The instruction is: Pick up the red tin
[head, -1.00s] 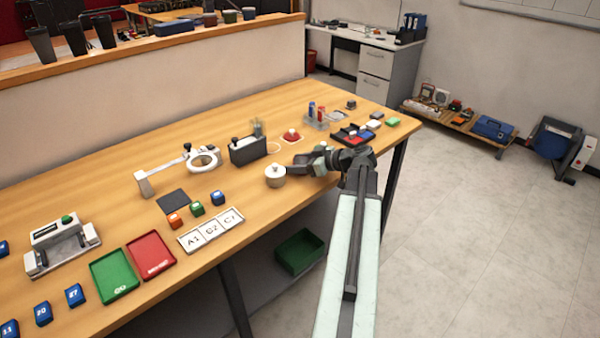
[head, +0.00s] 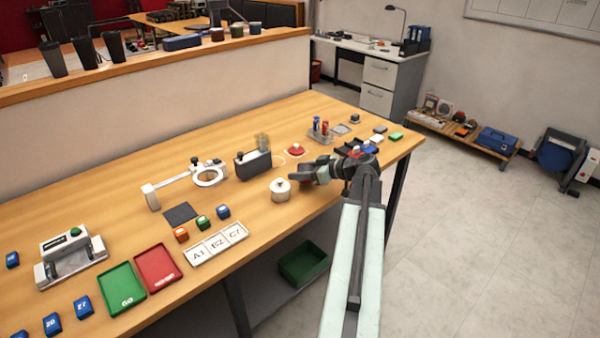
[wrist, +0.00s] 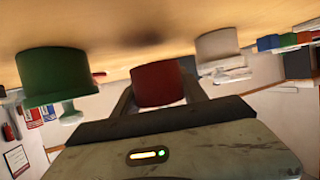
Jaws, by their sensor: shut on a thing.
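The red tin (wrist: 158,84) is between the two fingers of my gripper (wrist: 158,98) in the wrist view, which shows the table upside down along the top. My gripper is shut on the tin. A dark shadow lies on the tabletop a little apart from the tin, so it seems slightly raised, though the gap is hard to judge. In the head view my gripper (head: 308,176) is at the table's right part, just right of a white lidded pot (head: 280,190). I cannot make out the red tin there.
A green tin (wrist: 57,75) and a white tin (wrist: 218,47) stand on either side of the red tin. A red-knobbed thing (head: 295,150), a grey holder (head: 253,164) and a rack (head: 320,134) stand farther back. The table's front edge is close to my arm.

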